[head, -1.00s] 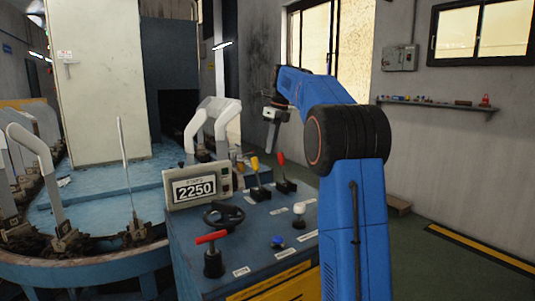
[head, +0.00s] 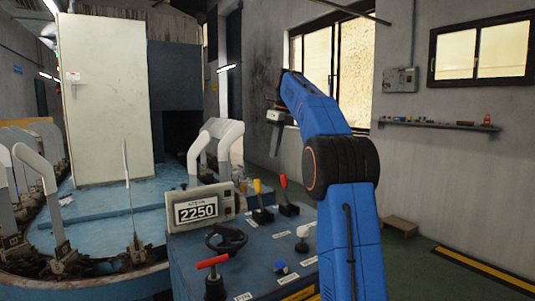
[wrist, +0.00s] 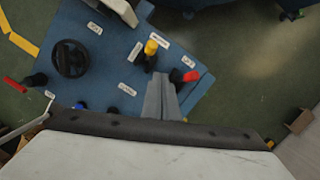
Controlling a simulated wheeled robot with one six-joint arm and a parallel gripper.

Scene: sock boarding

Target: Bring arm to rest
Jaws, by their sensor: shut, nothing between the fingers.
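My gripper (head: 274,146) hangs from my blue arm, its fingers together and empty. It is in the air above the back right of the blue control console (head: 245,262). In the wrist view the fingers (wrist: 160,97) point down over the console, next to the yellow-topped lever (wrist: 150,48) and the red-topped lever (wrist: 190,76). In the head view both the yellow lever (head: 258,188) and the red lever (head: 284,184) stand below the gripper, apart from it.
The console carries a display reading 2250 (head: 197,211), a dark handwheel (head: 226,239), a red T-handle (head: 212,262), a blue knob (head: 280,267) and a white knob (head: 302,232). The boarding machine with upright white forms (head: 35,167) is at left.

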